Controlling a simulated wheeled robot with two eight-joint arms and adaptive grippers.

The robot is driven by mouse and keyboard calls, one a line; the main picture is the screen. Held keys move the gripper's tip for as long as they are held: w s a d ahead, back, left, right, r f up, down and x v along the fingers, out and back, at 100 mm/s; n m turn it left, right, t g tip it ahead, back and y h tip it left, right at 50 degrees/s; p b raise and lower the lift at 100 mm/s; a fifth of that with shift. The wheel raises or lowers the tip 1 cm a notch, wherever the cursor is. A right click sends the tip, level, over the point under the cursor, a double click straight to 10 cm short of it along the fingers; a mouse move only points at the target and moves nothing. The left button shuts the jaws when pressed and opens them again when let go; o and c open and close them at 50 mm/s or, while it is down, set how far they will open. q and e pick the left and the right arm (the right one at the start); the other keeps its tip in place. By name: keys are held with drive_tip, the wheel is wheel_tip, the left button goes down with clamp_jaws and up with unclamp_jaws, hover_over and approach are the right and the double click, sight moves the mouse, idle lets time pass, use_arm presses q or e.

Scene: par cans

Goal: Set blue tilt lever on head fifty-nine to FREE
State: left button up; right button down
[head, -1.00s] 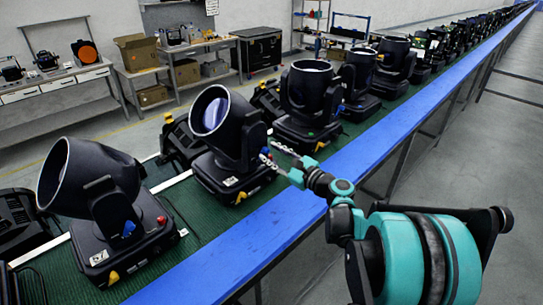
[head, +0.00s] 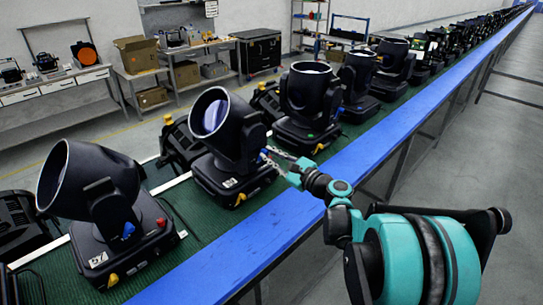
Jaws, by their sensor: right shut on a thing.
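Head fifty-nine (head: 226,138) appears to be the second black moving-head light from the front on the green belt; its small white label (head: 230,183) is too small to read surely. Its barrel is tilted, lens facing up and left. The blue tilt lever (head: 265,153) shows as a small blue spot on the yoke's right side, mostly hidden by fingertips. My right gripper (head: 267,155) reaches in from the right and is shut on the blue tilt lever. The lever's exact position cannot be told. My left gripper is not in view.
A nearer head marked 57 (head: 105,210) stands at left, and another head (head: 308,105) stands just behind. A blue rail (head: 240,238) edges the belt under my right arm. The grey floor (head: 450,140) to the right is clear.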

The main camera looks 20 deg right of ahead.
drive_tip(key=n, duration=0.2)
drive_tip(key=a+n, duration=0.1)
drive_tip(key=n, duration=0.2)
drive_tip(key=shift+s+a+r, duration=0.15)
drive_tip(key=shift+s, duration=0.05)
drive_tip(key=n, duration=0.2)
drive_tip(key=a+n, duration=0.1)
drive_tip(key=n, duration=0.2)
drive_tip(key=shift+s+a+f+n, duration=0.2)
drive_tip(key=shift+s+n, duration=0.05)
drive_tip(key=shift+n, duration=0.15)
drive_tip(key=c, duration=1.5)
unclamp_jaws()
drive_tip(key=shift+s, duration=0.1)
drive_tip(key=v, duration=1.2)
